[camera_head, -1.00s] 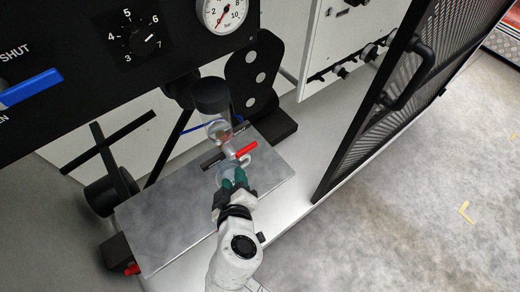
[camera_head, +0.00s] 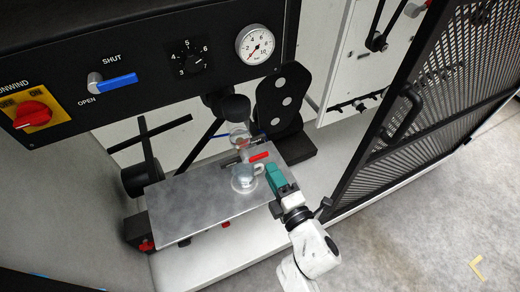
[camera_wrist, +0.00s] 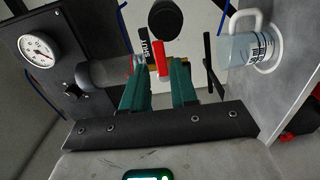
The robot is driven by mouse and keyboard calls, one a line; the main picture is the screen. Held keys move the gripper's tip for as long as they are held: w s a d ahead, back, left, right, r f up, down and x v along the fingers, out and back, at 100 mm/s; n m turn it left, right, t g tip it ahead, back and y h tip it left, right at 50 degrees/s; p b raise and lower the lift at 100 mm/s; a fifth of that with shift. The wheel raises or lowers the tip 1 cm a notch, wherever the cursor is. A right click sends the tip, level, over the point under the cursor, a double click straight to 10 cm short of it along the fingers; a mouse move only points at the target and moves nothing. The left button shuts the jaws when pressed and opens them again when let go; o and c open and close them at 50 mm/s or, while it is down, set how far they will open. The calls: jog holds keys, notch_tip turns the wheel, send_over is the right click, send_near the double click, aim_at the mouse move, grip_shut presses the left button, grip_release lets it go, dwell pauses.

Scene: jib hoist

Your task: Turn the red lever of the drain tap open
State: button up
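The red lever (camera_head: 259,156) of the drain tap sticks out to the right below a clear bowl (camera_head: 240,138), above the metal shelf. In the wrist view the lever (camera_wrist: 163,62) shows beyond and between my fingertips, beside a black plate marked SHUT (camera_wrist: 145,48). My gripper (camera_head: 274,174), with green fingers, is just right of and below the lever in the head view. In the wrist view my gripper (camera_wrist: 163,72) is open, with a gap between the fingers. I see no clear contact with the lever.
A clear mug (camera_head: 243,180) stands on the metal shelf (camera_head: 190,208) below the tap, close left of my gripper; it shows at right in the wrist view (camera_wrist: 242,48). A mesh door (camera_head: 425,110) stands to the right. A control panel (camera_head: 140,60) with a gauge is above.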

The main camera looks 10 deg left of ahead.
aim_at(263, 158)
jog(key=p+x, duration=0.1)
jog(key=x, duration=0.7)
jog(key=shift+w+a, duration=0.25)
jog(key=shift+w, duration=0.05)
jog(key=shift+c, duration=0.4)
grip_shut()
